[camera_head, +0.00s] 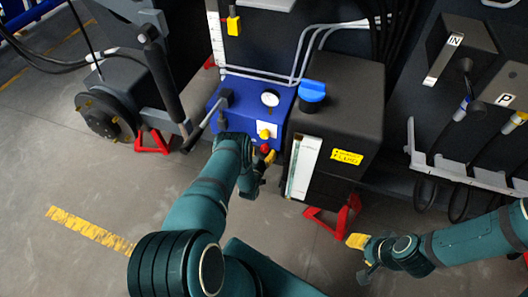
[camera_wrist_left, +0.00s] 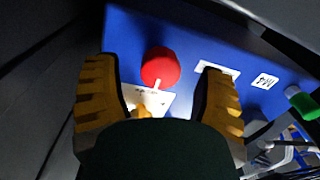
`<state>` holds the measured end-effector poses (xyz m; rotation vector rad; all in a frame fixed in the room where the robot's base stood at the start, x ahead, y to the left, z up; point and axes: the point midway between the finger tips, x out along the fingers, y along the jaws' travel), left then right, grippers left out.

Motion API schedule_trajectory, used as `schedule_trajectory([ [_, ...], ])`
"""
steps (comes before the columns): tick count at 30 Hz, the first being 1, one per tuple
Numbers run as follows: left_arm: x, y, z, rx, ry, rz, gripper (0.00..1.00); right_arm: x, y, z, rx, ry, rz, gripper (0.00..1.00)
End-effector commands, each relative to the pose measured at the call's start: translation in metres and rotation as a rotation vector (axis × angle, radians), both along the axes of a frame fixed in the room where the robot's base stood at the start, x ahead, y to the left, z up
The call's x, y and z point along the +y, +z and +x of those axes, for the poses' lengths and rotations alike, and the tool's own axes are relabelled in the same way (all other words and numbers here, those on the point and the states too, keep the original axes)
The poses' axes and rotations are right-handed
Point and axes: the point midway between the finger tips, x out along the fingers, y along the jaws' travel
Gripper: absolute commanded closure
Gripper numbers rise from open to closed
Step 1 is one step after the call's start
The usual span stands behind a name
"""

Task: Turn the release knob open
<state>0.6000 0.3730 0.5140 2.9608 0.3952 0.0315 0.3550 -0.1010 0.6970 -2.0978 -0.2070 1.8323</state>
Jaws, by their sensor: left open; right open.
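A round red knob (camera_wrist_left: 160,67) sits on the blue panel (camera_wrist_left: 190,45) in the left wrist view, with a white label beside it. In the head view the red knob (camera_head: 265,148) shows low on the front of the blue box (camera_head: 243,92), close to my left gripper. My left gripper (camera_wrist_left: 160,90) is open, its yellow fingers apart on either side of the red knob; I see no contact. In the head view my left gripper (camera_head: 264,160) is partly hidden by its own wrist. My right gripper (camera_head: 360,256) is open and empty over the floor.
The blue box carries a white gauge (camera_head: 270,98), a yellow knob (camera_head: 264,134) and a black lever (camera_head: 207,120). A black tank (camera_head: 340,105) with a blue cap (camera_head: 312,91) stands close on its right. Red stands (camera_head: 333,218) rest on the floor. Open floor lies in front.

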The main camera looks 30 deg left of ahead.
Motion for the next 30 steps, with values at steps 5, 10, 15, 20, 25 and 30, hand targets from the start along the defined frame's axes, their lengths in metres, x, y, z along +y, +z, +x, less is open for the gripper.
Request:
schedule_trajectory([
  [5, 0.0023, 0.0001, 0.0086, 0.000, 0.000, 0.000, 0.30, 0.0000, -0.0028, 0.0006, -0.002, -0.001, 0.000, 0.53],
  [10, 0.0025, 0.0004, 0.0094, 0.000, 0.001, 0.000, 0.30, 0.0000, -0.0026, 0.0007, -0.002, -0.001, 0.000, 0.53],
  [15, 0.0024, 0.0004, 0.0091, 0.000, 0.000, 0.000, 0.53, 0.0000, -0.0025, 0.0007, -0.002, -0.001, 0.000, 0.53],
  [20, 0.0024, 0.0004, 0.0090, 0.000, 0.000, 0.000, 0.99, 0.0000, -0.0025, 0.0006, -0.002, -0.001, 0.000, 0.53],
  [25, 0.0025, 0.0003, 0.0090, -0.001, 0.001, -0.004, 0.99, 0.0000, -0.0025, 0.0005, -0.001, 0.000, 0.000, 0.53],
  [30, 0.0026, 0.0003, 0.0090, -0.009, 0.002, -0.039, 0.99, -0.0001, -0.0025, 0.0005, -0.001, 0.000, 0.000, 0.53],
])
